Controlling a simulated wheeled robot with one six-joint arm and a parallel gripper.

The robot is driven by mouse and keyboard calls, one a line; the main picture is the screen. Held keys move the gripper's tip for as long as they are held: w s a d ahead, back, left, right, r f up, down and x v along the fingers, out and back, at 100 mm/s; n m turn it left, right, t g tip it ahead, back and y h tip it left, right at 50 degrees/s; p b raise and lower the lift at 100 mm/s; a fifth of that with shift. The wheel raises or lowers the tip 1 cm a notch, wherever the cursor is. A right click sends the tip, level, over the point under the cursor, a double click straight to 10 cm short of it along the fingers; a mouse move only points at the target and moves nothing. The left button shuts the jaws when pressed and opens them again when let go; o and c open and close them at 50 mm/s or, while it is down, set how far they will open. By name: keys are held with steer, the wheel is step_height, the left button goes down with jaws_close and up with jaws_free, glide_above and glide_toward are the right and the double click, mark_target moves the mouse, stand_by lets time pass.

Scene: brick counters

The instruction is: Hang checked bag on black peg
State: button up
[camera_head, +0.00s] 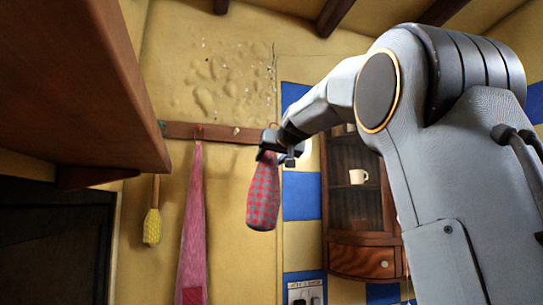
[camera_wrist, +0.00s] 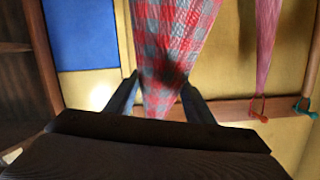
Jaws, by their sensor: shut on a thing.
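The red and grey checked bag (camera_head: 263,195) hangs down from my gripper (camera_head: 268,150) in the head view, in front of the yellow wall. In the wrist view the checked bag (camera_wrist: 172,45) narrows between the two dark fingers of my gripper (camera_wrist: 160,100), which is shut on its top end. A wooden peg rail (camera_head: 218,133) runs along the wall, and its right part is behind or beside my gripper. I cannot make out the black peg; my gripper may cover it. A pale peg (camera_head: 236,130) shows left of the gripper.
A pink cloth (camera_head: 193,225) hangs from a red peg (camera_head: 200,128). A yellow brush (camera_head: 152,226) hangs farther left. A brown shelf or hood (camera_head: 75,90) juts out at upper left. A wooden cabinet (camera_head: 357,262) with a white mug (camera_head: 358,176) is on the right.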

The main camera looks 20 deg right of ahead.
steer(key=p+x, duration=0.3)
steer(key=x, duration=0.4)
stand_by(1.0)
stand_by(0.5)
steer(key=o, duration=1.5)
steer(key=shift+c, duration=0.2)
steer(key=shift+b+v, duration=1.8)
steer(key=shift+v, duration=2.05)
steer(key=shift+f, duration=0.1)
